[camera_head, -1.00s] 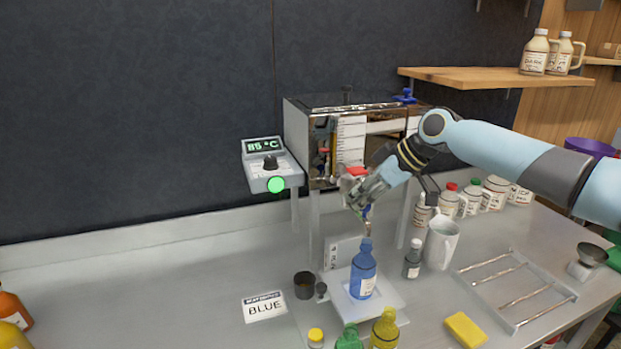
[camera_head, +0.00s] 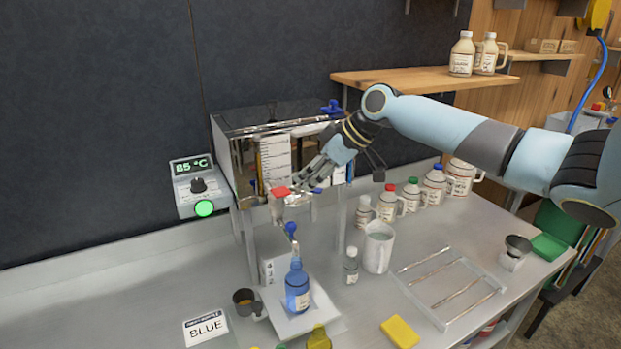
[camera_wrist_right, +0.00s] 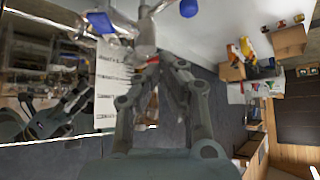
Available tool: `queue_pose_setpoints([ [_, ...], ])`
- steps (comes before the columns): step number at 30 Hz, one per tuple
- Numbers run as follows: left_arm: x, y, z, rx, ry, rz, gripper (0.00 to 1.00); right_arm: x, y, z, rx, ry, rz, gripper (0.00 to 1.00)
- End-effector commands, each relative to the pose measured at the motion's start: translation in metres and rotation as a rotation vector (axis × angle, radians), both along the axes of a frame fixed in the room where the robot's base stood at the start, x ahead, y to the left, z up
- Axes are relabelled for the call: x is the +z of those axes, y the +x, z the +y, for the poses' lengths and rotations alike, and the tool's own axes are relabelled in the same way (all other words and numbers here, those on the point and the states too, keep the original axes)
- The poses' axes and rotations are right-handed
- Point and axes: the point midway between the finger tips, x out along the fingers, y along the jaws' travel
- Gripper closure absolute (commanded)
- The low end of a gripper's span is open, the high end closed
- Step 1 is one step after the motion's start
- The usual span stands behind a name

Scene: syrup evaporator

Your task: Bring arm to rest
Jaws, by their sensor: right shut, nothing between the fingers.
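My right gripper (camera_head: 312,172) is shut and empty in the head view, pointing down and left in front of the shiny metal evaporator (camera_head: 222,160). Its fingertips are close to a red-topped valve (camera_head: 281,191) at the evaporator's front; I cannot tell whether they touch it. In the right wrist view the gripper's dark fingers (camera_wrist_right: 150,70) point up the picture, with pale metal and blue knobs (camera_wrist_right: 188,8) beyond them. My right arm reaches in from the right. My left gripper is not in view.
A blue bottle (camera_head: 297,288) stands on a white stand (camera_head: 322,310) below the valve. A white mug (camera_head: 378,250) and small grey bottle (camera_head: 351,268) are to its right. A rack (camera_head: 455,318) and yellow sponge (camera_head: 399,332) lie farther right. A wooden shelf (camera_head: 420,79) is behind the arm.

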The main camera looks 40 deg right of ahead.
Motion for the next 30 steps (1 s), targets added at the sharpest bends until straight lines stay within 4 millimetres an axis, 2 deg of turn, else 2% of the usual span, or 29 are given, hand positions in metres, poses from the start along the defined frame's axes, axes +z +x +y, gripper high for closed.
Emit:
queue_pose_setpoints([
  [9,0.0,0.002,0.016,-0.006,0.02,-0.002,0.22,-0.001,0.0,0.0,0.0,0.0,0.0,1.0],
  [14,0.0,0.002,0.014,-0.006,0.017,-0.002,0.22,-0.002,-0.001,0.001,0.001,0.0,0.001,1.0],
  [17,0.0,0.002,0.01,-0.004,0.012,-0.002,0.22,-0.013,-0.01,0.014,0.011,-0.004,0.024,1.0],
  [20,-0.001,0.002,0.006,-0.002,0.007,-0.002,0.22,-0.038,-0.036,0.049,0.038,-0.021,0.081,1.0],
  [24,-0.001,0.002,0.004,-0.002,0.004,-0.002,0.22,-0.076,-0.1,0.113,0.042,-0.072,0.187,1.0],
  [27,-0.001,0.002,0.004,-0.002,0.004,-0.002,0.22,-0.085,-0.142,0.144,0.0,-0.107,0.239,1.0],
  [30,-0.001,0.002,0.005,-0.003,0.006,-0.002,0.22,-0.085,-0.178,0.163,-0.067,-0.136,0.275,1.0],
])
